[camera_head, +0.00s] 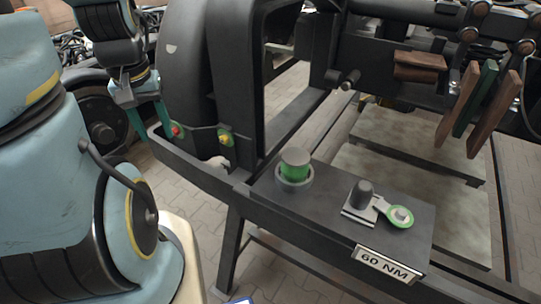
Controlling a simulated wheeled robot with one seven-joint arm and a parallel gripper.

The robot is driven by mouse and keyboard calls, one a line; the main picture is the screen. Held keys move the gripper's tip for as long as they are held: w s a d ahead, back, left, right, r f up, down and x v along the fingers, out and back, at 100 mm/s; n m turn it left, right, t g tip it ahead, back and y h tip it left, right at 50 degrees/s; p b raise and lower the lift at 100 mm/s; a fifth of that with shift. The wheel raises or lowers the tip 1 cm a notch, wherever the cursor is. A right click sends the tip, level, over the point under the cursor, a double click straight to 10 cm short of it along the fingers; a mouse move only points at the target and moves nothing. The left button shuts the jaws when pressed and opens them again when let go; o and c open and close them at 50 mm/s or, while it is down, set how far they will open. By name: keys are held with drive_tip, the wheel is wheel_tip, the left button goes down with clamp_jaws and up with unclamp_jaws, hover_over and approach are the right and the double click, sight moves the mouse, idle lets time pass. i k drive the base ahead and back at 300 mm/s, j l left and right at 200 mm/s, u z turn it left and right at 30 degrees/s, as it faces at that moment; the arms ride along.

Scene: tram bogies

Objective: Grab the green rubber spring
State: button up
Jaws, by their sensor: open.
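The green rubber spring (295,170) appears to be the short green cylinder with a grey top, standing upright in a dark ring on the black bench plate. My gripper (152,130) is at the upper left, pointing down, with its two teal fingers spread apart and nothing seen between them. It is well to the left of the green cylinder and not touching it. The lower ends of the fingers are close to the left end of the black tray, and their exact depth is hard to tell.
A grey block with a green ring-ended part (400,216) sits right of the cylinder, above a "60 NM" label (387,264). A black upright (238,100) stands between my gripper and the cylinder. Brown and green slabs (475,98) hang at right.

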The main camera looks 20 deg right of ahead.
sight(295, 167)
drive_tip(key=k+l+u, duration=0.2)
drive_tip(key=u, duration=0.3)
drive_tip(key=k+l+u, duration=0.15)
drive_tip(key=u, duration=0.3)
drive_tip(key=k+l, duration=0.15)
drive_tip(key=k, duration=0.35)
drive_tip(key=k+l, duration=0.1)
drive_tip(key=k, duration=0.45)
